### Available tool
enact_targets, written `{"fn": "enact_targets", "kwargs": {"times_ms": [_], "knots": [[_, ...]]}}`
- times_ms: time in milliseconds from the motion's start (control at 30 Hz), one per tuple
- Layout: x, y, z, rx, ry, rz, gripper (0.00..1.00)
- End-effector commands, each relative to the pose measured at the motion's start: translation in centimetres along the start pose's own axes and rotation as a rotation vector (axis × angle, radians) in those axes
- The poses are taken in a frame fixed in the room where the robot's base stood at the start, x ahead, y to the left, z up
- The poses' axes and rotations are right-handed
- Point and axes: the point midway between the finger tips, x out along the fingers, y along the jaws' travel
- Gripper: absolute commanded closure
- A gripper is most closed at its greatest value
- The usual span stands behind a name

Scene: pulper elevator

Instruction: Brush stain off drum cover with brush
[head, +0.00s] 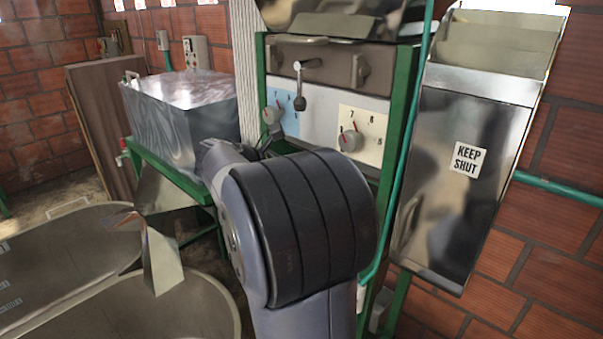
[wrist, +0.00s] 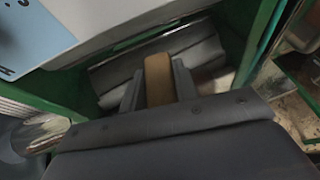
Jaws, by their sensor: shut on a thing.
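My gripper (wrist: 158,84) shows in the wrist view, shut on the brush. The brush (wrist: 158,72) shows as a brown, wood-coloured block between the two grey fingers; its bristles cannot be made out. Just beyond it is a ridged grey metal surface (wrist: 108,76) under the front panel, between green frame posts. It may be the drum cover; I cannot tell for sure, nor whether the brush touches it. No stain can be clearly made out.
The panel with dials (head: 325,130) and a lever stands in a green frame (head: 398,125). At right is a metal chute marked KEEP SHUT (head: 445,205), with a green pipe (head: 415,110) beside it. At left are a metal box (head: 185,110) and round tanks (head: 60,265).

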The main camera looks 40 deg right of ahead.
Motion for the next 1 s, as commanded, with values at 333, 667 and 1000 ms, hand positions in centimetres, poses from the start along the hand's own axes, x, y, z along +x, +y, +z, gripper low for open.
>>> {"fn": "enact_targets", "kwargs": {"times_ms": [333, 667, 1000], "knots": [[1.1, 0.2, 0.6, -0.001, 0.002, -0.002, 0.89], [1.8, -0.1, 0.7, -0.002, 0.002, -0.002, 0.89], [2.2, -2.4, 0.7, -0.004, 0.003, -0.003, 0.89]]}}
